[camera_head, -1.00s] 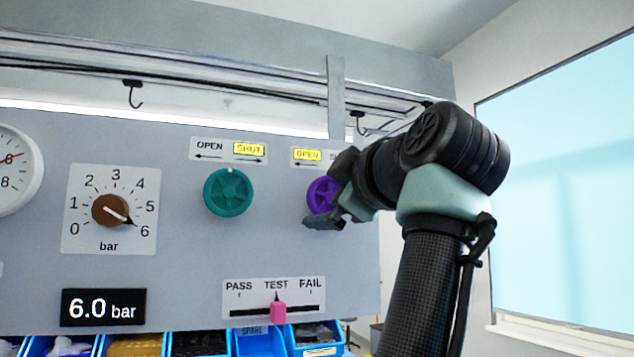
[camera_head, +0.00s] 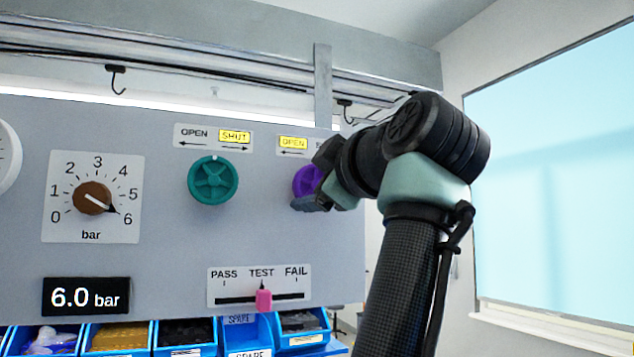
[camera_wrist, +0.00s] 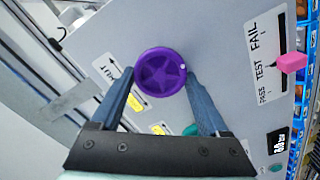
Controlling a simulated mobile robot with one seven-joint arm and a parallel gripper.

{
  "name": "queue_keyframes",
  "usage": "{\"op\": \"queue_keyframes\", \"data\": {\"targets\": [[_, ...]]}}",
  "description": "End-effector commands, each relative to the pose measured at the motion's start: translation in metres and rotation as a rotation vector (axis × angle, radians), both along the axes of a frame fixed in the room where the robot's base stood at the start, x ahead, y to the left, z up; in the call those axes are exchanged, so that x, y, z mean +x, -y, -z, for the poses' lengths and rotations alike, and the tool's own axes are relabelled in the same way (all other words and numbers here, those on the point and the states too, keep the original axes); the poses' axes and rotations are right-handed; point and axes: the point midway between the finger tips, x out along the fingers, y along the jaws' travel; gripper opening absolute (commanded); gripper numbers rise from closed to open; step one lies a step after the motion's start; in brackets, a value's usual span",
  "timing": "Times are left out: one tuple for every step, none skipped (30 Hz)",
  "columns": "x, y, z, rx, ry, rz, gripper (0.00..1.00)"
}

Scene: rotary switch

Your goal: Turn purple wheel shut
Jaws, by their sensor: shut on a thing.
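The purple wheel (camera_head: 306,181) is mounted on the grey panel, partly hidden behind my gripper in the head view. In the wrist view the purple wheel (camera_wrist: 161,72) shows whole, with a star-shaped face and a small white dot near its right rim. My gripper (camera_wrist: 163,84) has one finger at each side of the wheel and is shut on its rim. In the head view my gripper (camera_head: 318,185) covers the wheel's right side. The label above the wheel has OPEN (camera_head: 293,143) lit yellow; its other word is mostly hidden.
A teal wheel (camera_head: 213,180) with SHUT lit yellow sits left. A brown knob (camera_head: 93,198) points at 6, and a display (camera_head: 87,296) reads 6.0 bar. A pink slider (camera_head: 264,300) stands at TEST. Blue bins (camera_head: 257,333) line the bottom.

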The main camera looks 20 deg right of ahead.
Motion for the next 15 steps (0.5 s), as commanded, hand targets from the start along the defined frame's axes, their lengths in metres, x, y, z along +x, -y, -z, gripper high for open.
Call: {"op": "queue_keyframes", "data": {"targets": [[0.0002, 0.0002, 0.0005, 0.013, -0.003, 0.0, 0.23], [0.0002, 0.0003, 0.0005, 0.025, -0.004, 0.0, 0.23], [0.0002, 0.0005, 0.0003, 0.042, -0.004, 0.0, 0.23], [0.0002, 0.0005, 0.0003, 0.058, -0.005, 0.0, 0.23], [0.0002, 0.0007, 0.0001, 0.074, -0.005, 0.0, 0.23], [0.0002, 0.0007, 0.0, 0.1, -0.006, 0.0, 0.23], [0.0002, 0.0007, -0.0002, 0.121, -0.007, 0.0, 0.23], [0.0002, 0.0007, -0.0003, 0.143, -0.009, 0.0, 0.23], [0.0003, 0.0006, -0.0004, 0.175, -0.01, 0.0, 0.23], [0.0004, 0.0007, -0.0005, 0.2, -0.01, 0.0, 0.23], [0.0004, 0.0007, -0.0005, 0.226, -0.011, 0.0, 0.23], [0.0005, 0.0007, -0.0006, 0.263, -0.013, 0.0, 0.23], [0.0005, 0.0009, -0.0007, 0.291, -0.014, 0.001, 0.23], [0.0005, 0.0011, -0.0007, 0.32, -0.015, 0.001, 0.23], [0.0004, 0.0013, -0.0008, 0.358, -0.016, 0.001, 0.23]]}}
